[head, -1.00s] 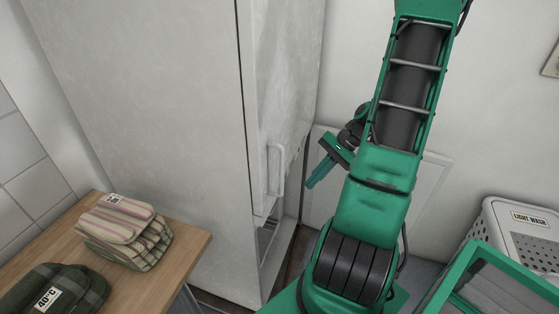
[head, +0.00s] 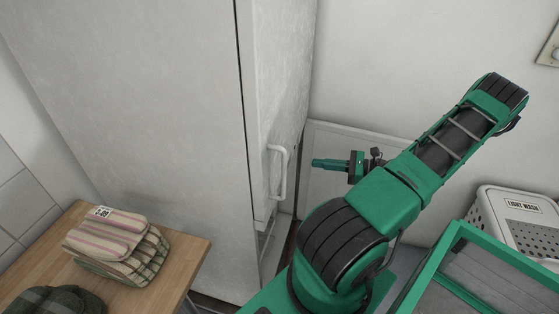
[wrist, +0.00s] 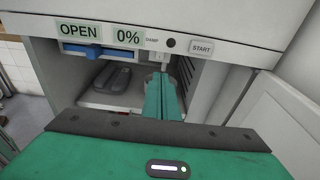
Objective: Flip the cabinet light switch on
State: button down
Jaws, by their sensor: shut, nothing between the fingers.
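The tall pale cabinet (head: 150,130) fills the left and middle of the head view, with a white handle (head: 279,172) on its narrow side. In the wrist view its front panel (wrist: 225,22) carries an OPEN display, a 0% damp display, a dark round spot and a START button (wrist: 201,47). A blue bar (wrist: 80,49) sits under the OPEN display. My gripper (wrist: 160,78) is shut and empty, its tips just below the panel's lower edge, near a small pale part (wrist: 157,57). I cannot tell whether they touch or whether that part is the light switch.
Below the panel is an open compartment (wrist: 95,98) holding dark grey items (wrist: 112,78). A wooden table (head: 190,250) with folded striped cloth (head: 118,242) stands left. A LIGHT WASH basket (head: 515,215) stands right. A plate (head: 552,48) is on the wall.

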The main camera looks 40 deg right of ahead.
jog(key=shift+w+a, duration=0.15)
jog(key=x, duration=1.4)
jog(key=shift+w+a+y, duration=0.1)
jog(key=shift+a+y, duration=0.05)
jog(key=shift+y, duration=0.15)
dwell(0.3)
jog(key=f+v, duration=0.3)
jog(key=v, duration=1.1)
jog(key=shift+f, duration=0.15)
